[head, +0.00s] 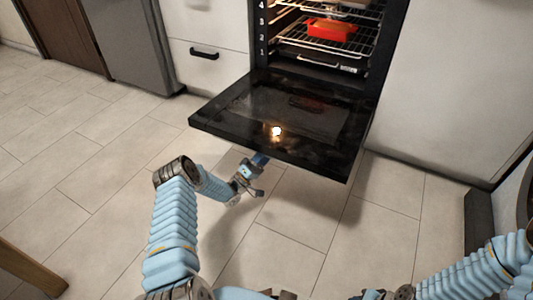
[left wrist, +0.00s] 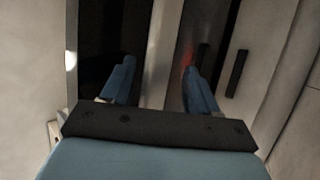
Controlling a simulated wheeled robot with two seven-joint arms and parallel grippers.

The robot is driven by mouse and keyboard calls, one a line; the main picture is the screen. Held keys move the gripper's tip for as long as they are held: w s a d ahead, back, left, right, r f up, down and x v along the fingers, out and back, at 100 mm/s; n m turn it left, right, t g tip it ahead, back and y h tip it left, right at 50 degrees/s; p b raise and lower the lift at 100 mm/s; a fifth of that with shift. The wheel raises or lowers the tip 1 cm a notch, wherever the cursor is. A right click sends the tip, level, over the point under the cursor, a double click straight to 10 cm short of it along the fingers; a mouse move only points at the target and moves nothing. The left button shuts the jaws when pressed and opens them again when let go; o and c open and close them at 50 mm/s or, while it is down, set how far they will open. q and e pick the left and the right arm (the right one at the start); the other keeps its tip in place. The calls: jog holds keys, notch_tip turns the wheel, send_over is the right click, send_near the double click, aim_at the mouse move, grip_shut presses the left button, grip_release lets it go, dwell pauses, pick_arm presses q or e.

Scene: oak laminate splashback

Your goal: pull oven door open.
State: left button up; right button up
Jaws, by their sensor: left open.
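The black oven door (head: 290,112) is swung down and lies roughly level in front of the oven (head: 318,35), whose inside is exposed. My left gripper (head: 256,165) is under the door's front edge, near its middle, partly hidden by the door. In the left wrist view my left gripper (left wrist: 159,68) has its two blue fingers spread apart with nothing held between them. Whether a finger touches the door cannot be told. The door's handle is not visible. My right arm shows at the lower right of the head view, but its gripper is not in view.
A red dish (head: 330,29) sits on a wire rack (head: 325,46) inside the oven. A white drawer with a black handle (head: 204,54) is left of the oven, beside a grey appliance (head: 140,45). The tiled floor (head: 90,140) left of the door is clear.

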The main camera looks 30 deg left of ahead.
pick_arm(q)
jog(key=v, duration=1.3)
jog(key=shift+s+a+f, duration=0.15)
jog(key=shift+s+f, duration=0.1)
jog(key=shift+f, duration=0.05)
